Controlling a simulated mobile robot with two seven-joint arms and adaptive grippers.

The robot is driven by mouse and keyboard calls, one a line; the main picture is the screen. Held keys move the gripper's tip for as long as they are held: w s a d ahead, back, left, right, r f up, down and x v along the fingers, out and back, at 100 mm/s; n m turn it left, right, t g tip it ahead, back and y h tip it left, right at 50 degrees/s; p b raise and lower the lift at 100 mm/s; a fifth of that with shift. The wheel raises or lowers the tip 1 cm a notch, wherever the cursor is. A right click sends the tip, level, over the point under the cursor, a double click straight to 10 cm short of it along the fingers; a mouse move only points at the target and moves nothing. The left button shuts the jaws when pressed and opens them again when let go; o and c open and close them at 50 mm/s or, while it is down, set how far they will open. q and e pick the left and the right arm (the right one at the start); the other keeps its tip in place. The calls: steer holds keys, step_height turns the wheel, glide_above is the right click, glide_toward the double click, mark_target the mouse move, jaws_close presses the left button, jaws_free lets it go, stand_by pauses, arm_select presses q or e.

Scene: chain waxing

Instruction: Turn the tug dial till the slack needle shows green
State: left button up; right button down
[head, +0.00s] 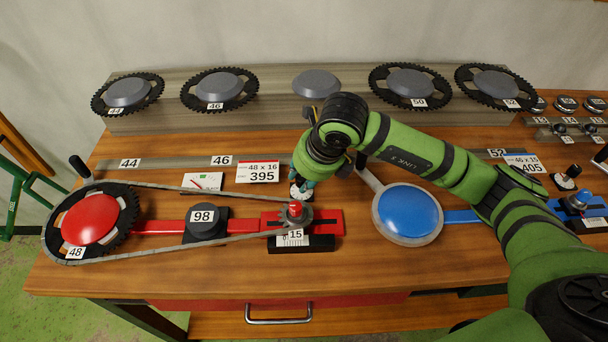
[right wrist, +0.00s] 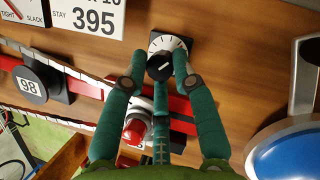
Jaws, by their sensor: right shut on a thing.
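The tug dial (right wrist: 182,44) has a white face with black tick marks and a black knob (right wrist: 160,66). In the head view it sits on the bench just above the red slide and is mostly covered by my right gripper (head: 302,188). In the right wrist view my right gripper (right wrist: 163,60) has its green fingers shut around the knob. The slack gauge (head: 203,181) is a small white plate with a red needle, left of the dial. Its corner in the right wrist view (right wrist: 20,14) reads TIGHT and SLACK. I cannot tell which zone the needle points at. My left gripper is out of view.
A chain (head: 200,185) loops around the 48 chainring (head: 120,222) and the small cog (head: 295,213) on the red slide, past block 98 (head: 206,220). A card reading 395 (head: 264,172) lies near the gauge. A blue disc (head: 408,211) stands right of the dial.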

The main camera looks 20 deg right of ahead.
steer(key=c, duration=1)
jaws_free()
steer(key=shift+w+r, duration=0.3)
steer(key=shift+r, duration=0.05)
steer(key=shift+c, duration=0.2)
steer(key=shift+f, duration=0.2)
steer(key=v, duration=1.2)
steer(key=shift+d, duration=0.1)
